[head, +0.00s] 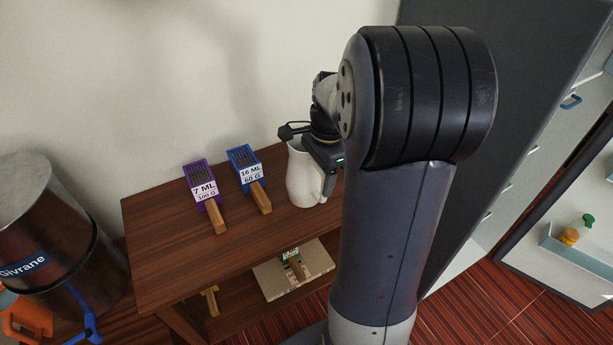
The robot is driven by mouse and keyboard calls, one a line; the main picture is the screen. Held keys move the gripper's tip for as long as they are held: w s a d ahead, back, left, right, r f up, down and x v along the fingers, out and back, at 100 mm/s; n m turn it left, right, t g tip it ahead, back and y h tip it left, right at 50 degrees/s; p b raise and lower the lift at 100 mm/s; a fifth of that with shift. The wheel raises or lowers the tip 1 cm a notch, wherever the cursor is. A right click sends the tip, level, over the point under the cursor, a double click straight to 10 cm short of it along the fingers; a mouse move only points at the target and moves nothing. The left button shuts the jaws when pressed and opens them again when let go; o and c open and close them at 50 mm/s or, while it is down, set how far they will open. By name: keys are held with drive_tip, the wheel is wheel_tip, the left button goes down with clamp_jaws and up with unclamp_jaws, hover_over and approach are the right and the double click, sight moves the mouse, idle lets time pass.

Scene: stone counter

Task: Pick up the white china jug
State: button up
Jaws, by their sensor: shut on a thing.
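The white china jug (303,181) stands upright at the right end of the brown wooden shelf top, as far as I can see. Its handle side faces right, towards my arm. My gripper (312,150) is at the jug's upper part and is shut on it. The gripper body covers the rim and part of the right side. My arm hides the space just to the right. I cannot tell whether the jug's base touches the wood or is slightly above it.
A purple grater-like tool (200,178) and a blue one (244,162), both with wooden handles, lie left of the jug. The wooden shelf (165,240) has clear top at its front left. A large metal canister (50,230) stands at far left. A pale wall rises behind.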

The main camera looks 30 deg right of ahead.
drive_tip(key=shift+w+d+r, duration=0.1)
clamp_jaws()
drive_tip(key=shift+r, duration=0.1)
drive_tip(key=shift+r+b, duration=0.4)
drive_tip(key=shift+r, duration=4.45)
